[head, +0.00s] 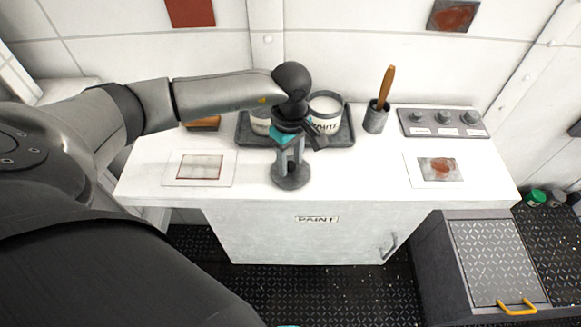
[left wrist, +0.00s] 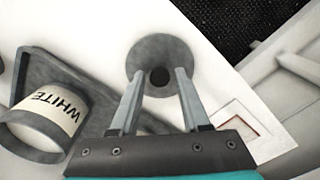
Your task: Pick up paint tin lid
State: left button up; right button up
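The paint tin lid looks to be the round grey disc (head: 291,180) lying flat on the white worktop, near its front edge. In the left wrist view the disc (left wrist: 147,49) shows whole, with a dark round spot at its middle. My left gripper (head: 290,163) points down over it. In the left wrist view its fingertips (left wrist: 160,73) are apart, one to each side of the dark spot, with nothing visibly clamped. I cannot tell whether they touch the lid. My right gripper is not recognisable in either view.
A brush pot (head: 375,120) and a knobbed panel (head: 442,123) stand right. Cards lie left (head: 200,168) and right (head: 438,170).

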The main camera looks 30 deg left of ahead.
pick_arm(q)
grip_shut()
jog(key=shift+r, duration=0.1)
dwell(0.3)
